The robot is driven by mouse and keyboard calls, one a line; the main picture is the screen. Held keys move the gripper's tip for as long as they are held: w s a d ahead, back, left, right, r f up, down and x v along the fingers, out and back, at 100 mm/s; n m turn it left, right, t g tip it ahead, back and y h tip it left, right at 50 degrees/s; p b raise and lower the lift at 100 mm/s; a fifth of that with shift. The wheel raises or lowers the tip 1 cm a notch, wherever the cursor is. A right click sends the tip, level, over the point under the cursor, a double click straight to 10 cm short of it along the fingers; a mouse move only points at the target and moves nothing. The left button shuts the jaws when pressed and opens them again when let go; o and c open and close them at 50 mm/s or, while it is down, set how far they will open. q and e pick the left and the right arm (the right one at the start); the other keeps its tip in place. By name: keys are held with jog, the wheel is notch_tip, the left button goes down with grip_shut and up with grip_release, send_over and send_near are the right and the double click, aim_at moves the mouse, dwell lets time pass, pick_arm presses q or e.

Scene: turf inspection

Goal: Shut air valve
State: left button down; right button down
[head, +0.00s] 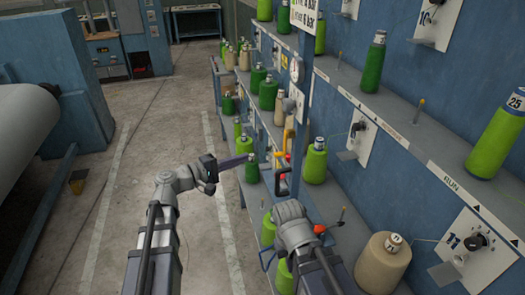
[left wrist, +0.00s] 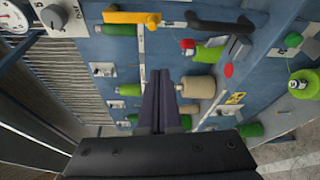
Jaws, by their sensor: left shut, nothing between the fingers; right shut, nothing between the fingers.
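The yellow-orange valve lever (head: 289,140) is on the blue wall panel below a round gauge. In the left wrist view the lever (left wrist: 130,18) lies at the top, near the gauge (left wrist: 17,18). My left gripper (head: 248,158) is shut and empty, its dark purple fingers pointing toward the panel. In the left wrist view the closed fingers (left wrist: 160,85) stand clearly apart from the lever. My right arm's grey wrist (head: 292,222) is low beside the panel, below the lever. Its fingers hardly show behind the wrist, and I see nothing held.
Shelves with green and beige yarn cones (head: 314,162) run along the right wall. A black handle (left wrist: 220,25) and a red knob (left wrist: 188,44) sit close to the lever. Free floor (head: 140,130) lies to the left, with blue machinery (head: 130,40) beyond.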

pick_arm(q)
jog(key=shift+w+a+r, duration=0.15)
jog(key=shift+a+r, duration=0.1)
jog(key=shift+a, duration=0.05)
jog(key=r+x, duration=0.1)
jog(key=x, duration=0.9)
jog(key=s, duration=0.2)
jog(key=s+d, duration=0.1)
jog(key=shift+s+d+f, duration=0.15)
jog(key=shift+s, duration=0.2)
